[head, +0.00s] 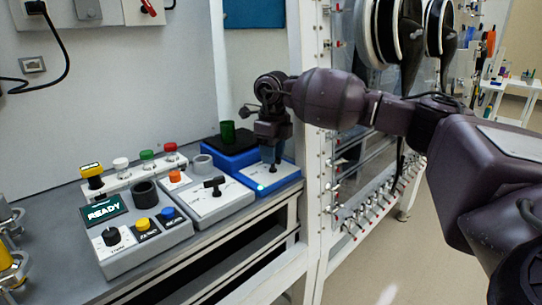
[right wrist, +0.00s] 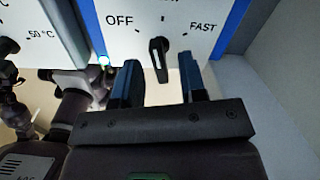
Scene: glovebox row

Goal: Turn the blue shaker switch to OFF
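The blue shaker (head: 290,184) sits at the right end of the bench, with a white sloped front panel and a small lit lamp. Its black switch (right wrist: 158,60) shows in the right wrist view, with OFF on the left, FAST on the right and a cut-off label at the top. My left gripper is not in view.
A grey-white unit with a black T-handle (head: 214,184) stands just left of the shaker. Further left is a control box with a READY screen (head: 103,210) and buttons. A green cup (head: 228,132) stands on the shaker's black top. A white frame post (head: 312,190) rises close on the right.

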